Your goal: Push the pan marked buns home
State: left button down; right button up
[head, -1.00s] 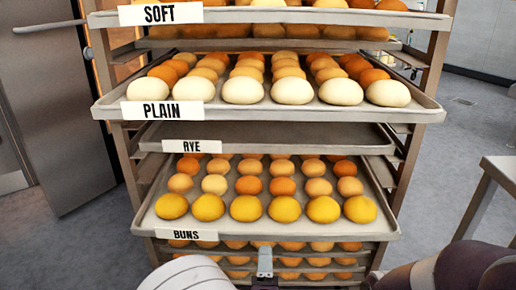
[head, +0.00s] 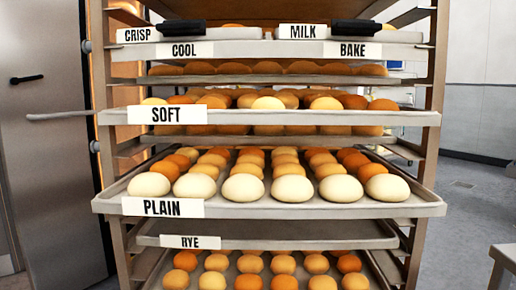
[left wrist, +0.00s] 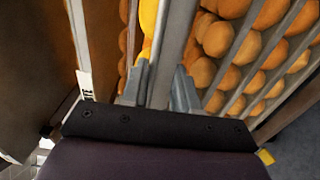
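The pan marked buns shows in the head view only by its back part (head: 157,272), with rows of round buns under the rye pan. Its front and label are below the picture. In the left wrist view a pale metal pan rim (left wrist: 174,45), with yellow buns beside it, runs up the middle; it looks like the front of the buns pan. My left gripper (left wrist: 162,88) has its fingers apart, one on each side of this rim. I cannot tell whether they touch it. My right gripper is in neither view.
Above are the rye pan (head: 270,241), the plain pan (head: 300,210), the soft pan (head: 300,117) and upper trays labelled crisp, cool, milk and bake. The rack posts (head: 436,90) flank them. A metal table (head: 505,258) stands at the right, an open door (head: 50,130) at the left.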

pick_arm(q)
jog(key=shift+w+r, duration=0.3)
jog(key=shift+w, duration=0.35)
jog(key=shift+w+r+b, duration=0.1)
jog(key=shift+w+b, duration=0.35)
jog(key=shift+w, duration=1.25)
jog(key=shift+w, duration=0.1)
jog(key=shift+w+b, duration=0.75)
jog(key=shift+w, duration=1.4)
